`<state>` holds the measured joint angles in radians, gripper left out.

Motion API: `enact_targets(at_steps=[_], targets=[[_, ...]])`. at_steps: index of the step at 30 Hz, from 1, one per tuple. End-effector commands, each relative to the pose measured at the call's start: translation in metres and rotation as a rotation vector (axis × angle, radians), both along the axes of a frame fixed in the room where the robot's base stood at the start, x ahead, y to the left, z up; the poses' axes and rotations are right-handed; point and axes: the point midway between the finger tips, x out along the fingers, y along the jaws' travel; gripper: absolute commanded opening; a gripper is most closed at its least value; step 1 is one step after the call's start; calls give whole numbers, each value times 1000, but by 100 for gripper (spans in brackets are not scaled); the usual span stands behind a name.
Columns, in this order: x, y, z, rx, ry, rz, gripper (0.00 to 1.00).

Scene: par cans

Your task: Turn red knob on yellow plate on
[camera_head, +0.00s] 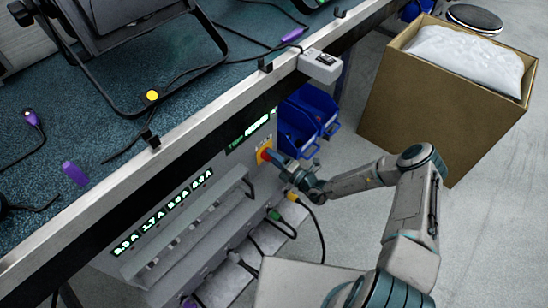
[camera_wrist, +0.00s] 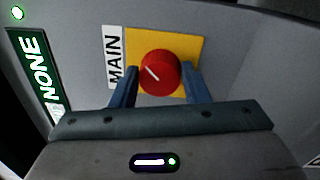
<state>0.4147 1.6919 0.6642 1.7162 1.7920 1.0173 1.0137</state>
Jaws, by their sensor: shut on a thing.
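The red knob (camera_wrist: 160,73) sits on a square yellow plate (camera_wrist: 192,42) on the grey panel front, beside a label reading MAIN. A white mark on the knob points to the upper left in the wrist view. My gripper (camera_wrist: 162,84) has its blue fingers on either side of the knob and is shut on it. In the head view the yellow plate (camera_head: 261,155) shows at the right end of the panel, with my gripper (camera_head: 273,157) against it. The fingers hide most of the knob there.
The panel has lit green displays (camera_head: 163,217) and a long grey rail below them. The workbench edge (camera_head: 190,133) overhangs above. Blue bins (camera_head: 312,110) stand just right of the panel. A cardboard box (camera_head: 420,105) stands on the floor at right.

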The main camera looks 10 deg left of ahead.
Motion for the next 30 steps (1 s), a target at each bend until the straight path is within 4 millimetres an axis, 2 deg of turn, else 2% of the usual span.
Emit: enact_targets(at_steps=[12, 13, 15, 25, 30], targets=[[-2, 0, -2, 1, 11, 3, 19], [-2, 0, -2, 1, 11, 3, 47], [-2, 0, -2, 1, 10, 3, 64], [-2, -2, -1, 2, 7, 0, 64], [-12, -22, -1, 0, 9, -1, 64]])
